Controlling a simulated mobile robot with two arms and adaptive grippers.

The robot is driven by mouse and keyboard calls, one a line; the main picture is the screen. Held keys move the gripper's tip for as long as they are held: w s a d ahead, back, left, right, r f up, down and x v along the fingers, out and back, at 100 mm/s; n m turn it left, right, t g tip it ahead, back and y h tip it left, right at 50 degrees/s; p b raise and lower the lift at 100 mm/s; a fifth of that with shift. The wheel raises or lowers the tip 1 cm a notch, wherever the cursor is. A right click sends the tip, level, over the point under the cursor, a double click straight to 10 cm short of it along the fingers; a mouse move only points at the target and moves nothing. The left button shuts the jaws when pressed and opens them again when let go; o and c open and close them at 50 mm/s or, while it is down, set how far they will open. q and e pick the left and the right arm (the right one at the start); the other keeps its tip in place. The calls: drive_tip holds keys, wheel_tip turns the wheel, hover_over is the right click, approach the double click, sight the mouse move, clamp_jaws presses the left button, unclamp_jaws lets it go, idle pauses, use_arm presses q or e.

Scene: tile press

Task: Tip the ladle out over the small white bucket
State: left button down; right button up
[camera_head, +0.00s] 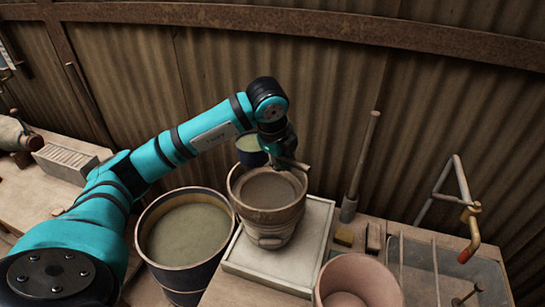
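My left gripper (282,158) is above the back rim of a worn, brownish bucket (270,217) holding grey matter. It seems shut on a grey bar, which sticks out to its right and looks like the ladle's handle. A small dark blue cup (252,158) with grey-green contents is just left of the gripper, and looks like the ladle's bowl; it looks upright. The join between cup and bar is hidden behind the gripper. No bucket looks plainly white; a pale pinkish bucket (360,272) stands at the front right. My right gripper is not in view.
The brownish bucket stands on a square white tray (258,270). A large dark bucket (165,268) of grey-green liquid is to its left. An upright rod (362,155) and small blocks (344,235) are to the right, then a basin with a tap (470,225). A corrugated wall is behind.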

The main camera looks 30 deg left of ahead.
use_arm(q)
drive_tip(key=w+d+f+h, duration=0.1)
drive_tip(key=w+d+f, duration=0.15)
drive_tip(key=d, duration=0.55)
drive_tip(key=a+r+n+h+p, duration=0.2)
drive_tip(key=a+r+h, duration=0.3)
drive_tip(key=r+h, duration=0.6)
drive_tip(key=shift+s+r+p, duration=0.15)
drive_tip(key=shift+r+p, duration=0.3)
drive_tip(key=shift+r, duration=0.1)
idle(0.7)
drive_tip(key=shift+d, duration=0.1)
idle(0.5)
idle(0.7)
